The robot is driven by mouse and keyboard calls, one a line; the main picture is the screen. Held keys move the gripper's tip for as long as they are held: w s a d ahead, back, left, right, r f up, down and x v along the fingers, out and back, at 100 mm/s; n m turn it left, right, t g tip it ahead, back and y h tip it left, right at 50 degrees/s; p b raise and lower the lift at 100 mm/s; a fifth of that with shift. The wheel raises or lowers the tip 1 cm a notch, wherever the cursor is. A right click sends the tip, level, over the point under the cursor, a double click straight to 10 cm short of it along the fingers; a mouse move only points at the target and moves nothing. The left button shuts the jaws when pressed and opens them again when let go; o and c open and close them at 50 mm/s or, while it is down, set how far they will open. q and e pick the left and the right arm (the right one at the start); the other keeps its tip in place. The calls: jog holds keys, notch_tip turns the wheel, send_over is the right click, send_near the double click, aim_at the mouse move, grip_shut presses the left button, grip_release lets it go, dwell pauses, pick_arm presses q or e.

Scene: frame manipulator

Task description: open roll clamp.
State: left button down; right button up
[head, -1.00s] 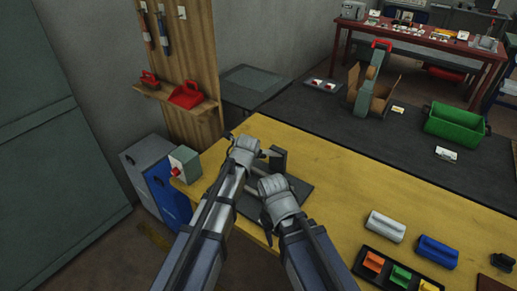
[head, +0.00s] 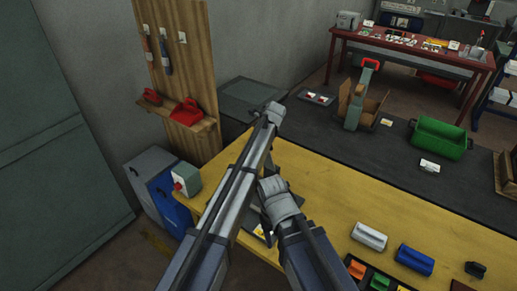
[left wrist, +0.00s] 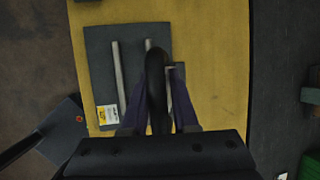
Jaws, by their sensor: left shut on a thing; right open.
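A dark plate with two pale rods lies on the yellow table, seen in the left wrist view (left wrist: 100,70); a white and yellow label is at its corner. It looks like the roll clamp's base; the arms hide most of it in the head view (head: 252,216). A black curved lever (left wrist: 156,72) rises between my left gripper's dark fingers (left wrist: 160,108). My left gripper (head: 272,112) is shut on this lever, past the plate in the head view. My right gripper (head: 268,186) is open close above the plate; its fingertips show poorly.
A grey box with a red button (head: 186,180) stands at the table's left edge. Silver (head: 369,236) and blue (head: 414,259) blocks and a tray with coloured pieces (head: 356,268) lie at the right. The yellow table (head: 340,185) is clear in between.

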pick_arm(q)
jog(key=shift+w+d+r, duration=0.15)
jog(key=shift+w+d, duration=0.05)
jog(key=shift+w, duration=0.2)
jog(key=shift+w+d, duration=0.15)
jog(key=c, duration=0.8)
grip_release()
jog(key=shift+r, duration=0.1)
jog(key=shift+o, duration=0.2)
